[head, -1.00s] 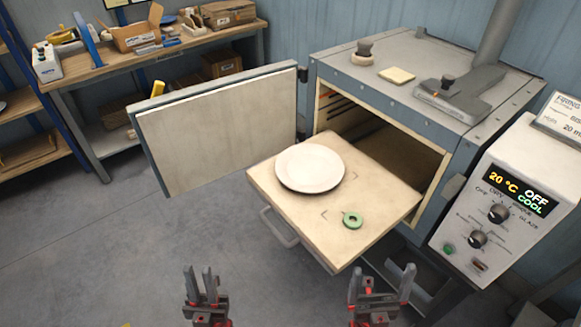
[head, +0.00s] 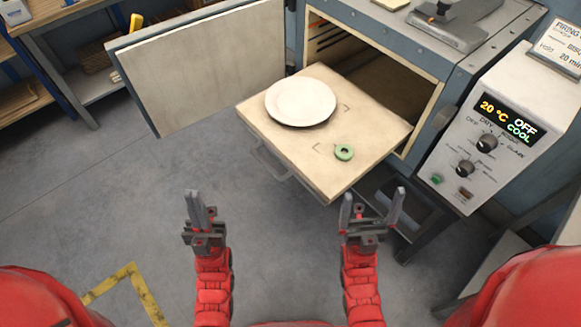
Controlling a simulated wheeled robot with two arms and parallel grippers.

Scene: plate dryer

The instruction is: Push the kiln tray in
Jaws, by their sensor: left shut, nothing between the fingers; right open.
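The kiln tray (head: 262,114) is a pale slab sticking well out of the open kiln (head: 385,90). A grey handle (head: 268,163) runs along its front edge. A white plate (head: 300,102) and a small green ring (head: 344,152) lie on the tray. My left gripper (head: 197,200) is shut and empty, in front of the tray and to the left of its handle. My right gripper (head: 373,203) is open and empty, just in front of the tray's near right corner. Neither gripper appears to touch the tray.
The kiln door (head: 205,80) stands swung open to the left. A control panel (head: 490,140) reading 20 °C, OFF, COOL is on the right. A workbench (head: 55,15) is at the back left.

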